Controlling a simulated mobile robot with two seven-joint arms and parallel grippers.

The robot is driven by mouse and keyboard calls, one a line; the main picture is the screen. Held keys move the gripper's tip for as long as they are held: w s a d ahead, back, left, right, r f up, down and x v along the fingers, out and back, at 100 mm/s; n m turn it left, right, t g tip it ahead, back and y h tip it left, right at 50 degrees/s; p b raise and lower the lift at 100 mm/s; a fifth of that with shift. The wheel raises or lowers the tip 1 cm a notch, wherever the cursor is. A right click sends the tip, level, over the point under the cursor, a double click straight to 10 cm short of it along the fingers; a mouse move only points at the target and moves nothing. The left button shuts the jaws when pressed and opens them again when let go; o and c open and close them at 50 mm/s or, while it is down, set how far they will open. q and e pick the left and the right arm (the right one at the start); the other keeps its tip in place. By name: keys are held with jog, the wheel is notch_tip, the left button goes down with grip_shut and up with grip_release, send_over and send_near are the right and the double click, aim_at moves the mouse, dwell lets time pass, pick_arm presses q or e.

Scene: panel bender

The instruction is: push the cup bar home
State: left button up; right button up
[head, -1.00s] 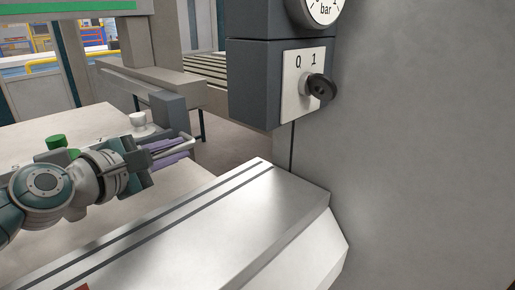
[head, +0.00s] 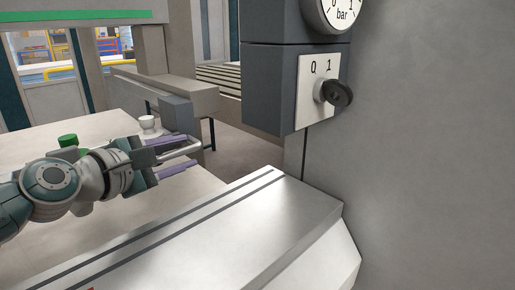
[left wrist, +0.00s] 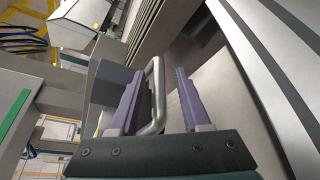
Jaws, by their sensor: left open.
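My left gripper (head: 190,150) is open, with its purple fingers spread apart. In the left wrist view the fingers (left wrist: 159,75) stand on either side of a silver loop handle (left wrist: 157,100), which is not gripped. The handle also shows between the fingers in the head view (head: 187,149). Behind it is a dark grey-blue block (head: 177,114), which also shows in the left wrist view (left wrist: 108,84). I take this block and handle to be the cup bar, but its name cannot be confirmed. How far the bar is from home cannot be told. My right gripper is not in view.
A 0/1 switch (head: 318,88) with a black knob is on the dark box at the upper right, below a bar gauge (head: 341,10). A sloped metal bed (head: 230,225) lies right of my left arm. A white fitting (head: 148,122) stands near the block.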

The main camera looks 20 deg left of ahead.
pick_arm(q)
jog(key=shift+s+r, duration=0.15)
jog(key=shift+s, duration=0.3)
jog(key=p+v, duration=0.1)
jog(key=v, duration=0.7)
jog(key=shift+s, duration=0.4)
jog(key=b+x, duration=0.4)
jog(key=x, duration=0.6)
jog(key=shift+w+a, duration=0.1)
jog(key=shift+c, duration=0.2)
grip_shut()
